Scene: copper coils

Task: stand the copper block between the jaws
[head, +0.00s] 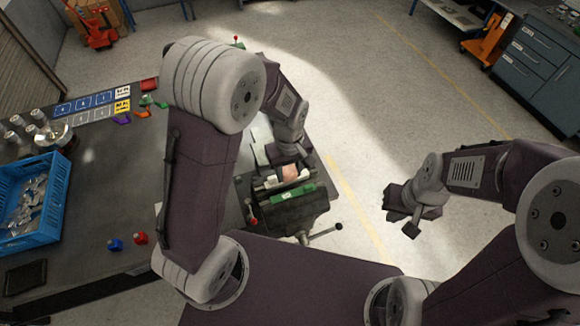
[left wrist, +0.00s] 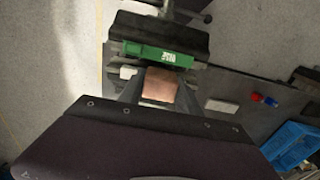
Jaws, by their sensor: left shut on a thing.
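The copper block (head: 289,172) is a small pinkish square at the vise in the head view. It also shows in the left wrist view (left wrist: 160,85), between my two fingers. My left gripper (left wrist: 159,92) is shut on it and holds it from above. The vise (head: 290,211) is dark, with a green strip (head: 293,195) along its near jaw; the strip also shows in the left wrist view (left wrist: 158,54). The block is over or in the vise gap; its lower end is hidden. My right gripper (head: 408,213) is away to the right, clear of the vise.
A blue crate (head: 38,222) of shiny parts stands on the dark bench at left. Small blue and red pieces (head: 128,242) lie near the bench's front. A vise handle (head: 326,232) sticks out at right. Open floor lies beyond the bench.

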